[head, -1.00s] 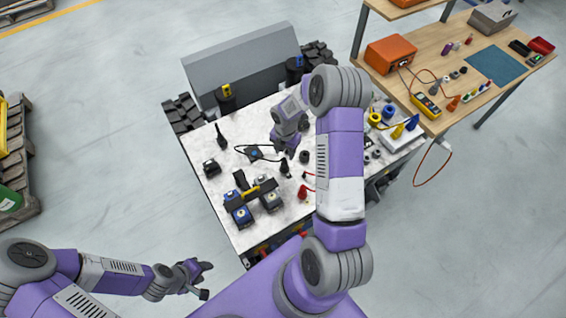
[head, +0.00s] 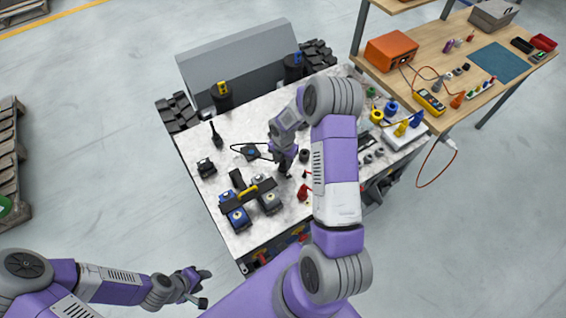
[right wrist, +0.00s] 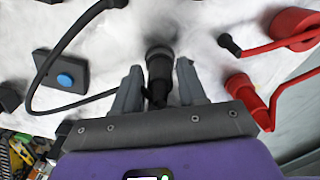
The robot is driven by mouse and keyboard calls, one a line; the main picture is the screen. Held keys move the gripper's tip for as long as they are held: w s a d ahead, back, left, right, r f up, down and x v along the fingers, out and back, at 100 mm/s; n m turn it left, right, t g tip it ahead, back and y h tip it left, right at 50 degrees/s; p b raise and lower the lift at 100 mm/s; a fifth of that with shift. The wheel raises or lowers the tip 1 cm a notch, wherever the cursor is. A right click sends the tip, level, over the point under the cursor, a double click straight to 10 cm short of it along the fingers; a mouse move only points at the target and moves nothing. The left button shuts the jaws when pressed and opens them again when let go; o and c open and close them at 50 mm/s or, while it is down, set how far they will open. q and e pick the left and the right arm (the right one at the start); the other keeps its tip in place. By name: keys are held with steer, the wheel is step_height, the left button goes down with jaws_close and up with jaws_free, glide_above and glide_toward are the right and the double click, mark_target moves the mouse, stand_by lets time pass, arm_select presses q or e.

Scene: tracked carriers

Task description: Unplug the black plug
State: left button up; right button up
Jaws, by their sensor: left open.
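The black plug (right wrist: 160,72) stands between the fingers of my right gripper (right wrist: 160,72) in the right wrist view, with a visible gap on each side. The right gripper is open around it. In the head view the black plug (head: 285,171) is partly hidden under my right gripper (head: 284,160) on the white tabletop. A black cable runs from near the plug to the left. My left gripper (head: 205,288) is open and empty, off the table at the lower left.
A red plug (right wrist: 245,90) with a red cable is close on the right. A black box with a blue button (right wrist: 65,78) lies on the left. Blue-and-black units (head: 237,216) stand at the table's front. A wooden bench (head: 440,90) is at the upper right.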

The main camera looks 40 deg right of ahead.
jaws_close()
steer(key=shift+r, duration=0.1)
steer(key=shift+r+p, duration=1)
steer(key=shift+r, duration=0.35)
steer(key=shift+r+p, duration=1.3)
steer(key=shift+r, duration=0.4)
